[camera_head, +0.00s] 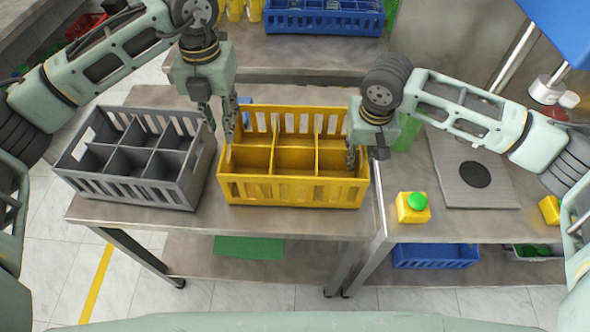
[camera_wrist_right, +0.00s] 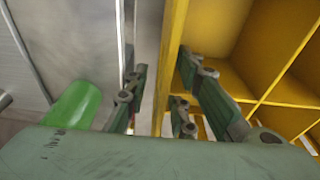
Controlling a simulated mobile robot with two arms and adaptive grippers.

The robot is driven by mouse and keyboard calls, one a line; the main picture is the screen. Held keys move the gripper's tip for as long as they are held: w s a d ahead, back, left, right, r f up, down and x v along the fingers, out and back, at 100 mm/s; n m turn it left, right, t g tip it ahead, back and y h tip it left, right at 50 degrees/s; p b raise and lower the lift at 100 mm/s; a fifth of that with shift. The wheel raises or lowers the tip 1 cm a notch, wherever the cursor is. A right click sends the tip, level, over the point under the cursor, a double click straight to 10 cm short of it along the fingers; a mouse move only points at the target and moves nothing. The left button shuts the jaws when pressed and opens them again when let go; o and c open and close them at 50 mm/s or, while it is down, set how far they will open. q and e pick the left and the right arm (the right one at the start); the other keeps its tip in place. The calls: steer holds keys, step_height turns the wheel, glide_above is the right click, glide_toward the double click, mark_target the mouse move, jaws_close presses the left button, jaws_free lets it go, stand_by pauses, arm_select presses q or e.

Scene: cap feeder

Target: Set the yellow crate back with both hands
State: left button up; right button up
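The yellow crate (camera_head: 293,191) stands upright on the metal table, divided into several compartments that look empty. My left gripper (camera_head: 219,124) points down at the crate's left wall, its fingers apart. One finger is on the outer side, towards the grey crate; the other is near the wall's top edge. My right gripper (camera_head: 353,156) is at the crate's right wall, partly hidden by its own wrist in the head view. In the right wrist view, the right gripper's fingers (camera_wrist_right: 158,100) are apart on either side of the yellow wall (camera_wrist_right: 171,55), with a gap on the outer side.
A grey divided crate (camera_head: 130,184) stands close on the left. A blue crate (camera_head: 322,22) is on the table behind. On the right table are a yellow box with a green button (camera_head: 412,208) and a grey plate with a black disc (camera_head: 470,175). A green object (camera_wrist_right: 75,104) is beside the right gripper.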

steer(key=r, duration=0.4)
steer(key=s+r, duration=0.1)
steer(key=r, duration=0.6)
steer(key=shift+s+r, duration=0.4)
